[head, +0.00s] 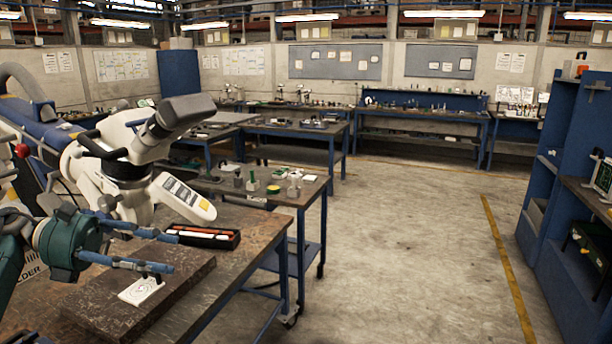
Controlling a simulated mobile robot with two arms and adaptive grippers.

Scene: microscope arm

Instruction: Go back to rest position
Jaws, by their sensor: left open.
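My left gripper (174,252) comes in from the left, with a teal body and two blue fingers pointing right. The fingers are spread apart and nothing shows between them. It is over a dark slab (105,312) on the workbench. A small white plate with round markings (140,290) lies on the slab, just below the lower fingertip. A white microscope (125,155) with a grey eyepiece head stands behind the gripper; its lower part is partly hidden by my gripper. My right gripper is not in view.
A black tray (203,243) with red and white items lies on the workbench (262,235) behind the slab. More blue-framed tables stand behind. A blue shelf unit (560,180) is at the right. The concrete floor (410,260) between is clear.

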